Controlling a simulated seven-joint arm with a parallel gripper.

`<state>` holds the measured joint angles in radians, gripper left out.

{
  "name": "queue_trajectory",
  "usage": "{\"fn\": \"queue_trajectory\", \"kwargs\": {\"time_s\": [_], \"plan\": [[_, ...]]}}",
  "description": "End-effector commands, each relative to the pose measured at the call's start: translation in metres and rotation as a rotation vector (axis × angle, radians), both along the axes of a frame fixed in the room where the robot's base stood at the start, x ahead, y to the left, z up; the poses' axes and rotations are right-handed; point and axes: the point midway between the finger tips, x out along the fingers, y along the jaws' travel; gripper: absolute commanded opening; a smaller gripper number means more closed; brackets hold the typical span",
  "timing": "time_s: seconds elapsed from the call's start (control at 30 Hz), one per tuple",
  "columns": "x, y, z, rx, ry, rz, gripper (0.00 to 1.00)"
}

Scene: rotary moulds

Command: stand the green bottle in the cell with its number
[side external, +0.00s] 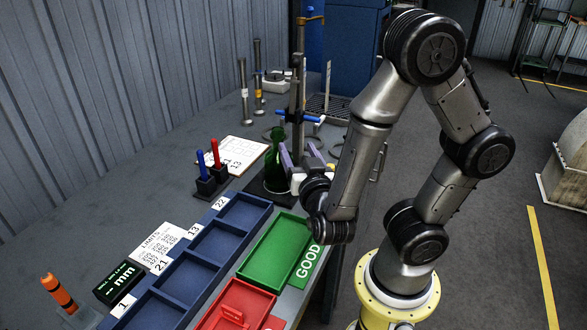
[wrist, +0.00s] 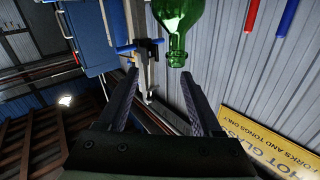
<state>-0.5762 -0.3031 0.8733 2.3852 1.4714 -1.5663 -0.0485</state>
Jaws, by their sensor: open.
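The green bottle (side external: 274,172) stands upright on a dark base at the far end of the bench, below a stand with a blue clamp. In the wrist view the bottle (wrist: 177,28) hangs at the top, neck downward, because that picture is inverted. My gripper (side external: 301,162) is open beside the bottle, its fingers on the bottle's right. In the wrist view the gripper (wrist: 160,75) has nothing between its fingers, and the neck lies just beyond the tips. The blue tray (side external: 243,212) has empty cells labelled 1, 21, 13 and 22. No number is readable on the bottle.
A clipboard (side external: 228,154) shows 13. A red and a blue marker stand in a holder (side external: 207,184) near the tray's far end. A green GOOD tray (side external: 275,250) and a red tray (side external: 238,305) lie right of the cells. A mm display (side external: 119,283) and a limits card (side external: 156,246) lie left.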

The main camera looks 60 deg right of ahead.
Motion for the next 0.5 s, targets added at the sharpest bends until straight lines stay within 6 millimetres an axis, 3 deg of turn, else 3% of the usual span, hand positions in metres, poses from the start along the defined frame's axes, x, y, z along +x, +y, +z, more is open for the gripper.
{"fn": "queue_trajectory", "kwargs": {"time_s": [0.13, 0.3, 0.5], "plan": [[-0.003, 0.017, -0.026, -0.077, 0.104, 0.073, 0.67], [0.0, 0.026, -0.028, -0.084, 0.113, 0.109, 0.67], [0.008, 0.018, -0.028, -0.081, 0.112, 0.105, 0.67]]}}
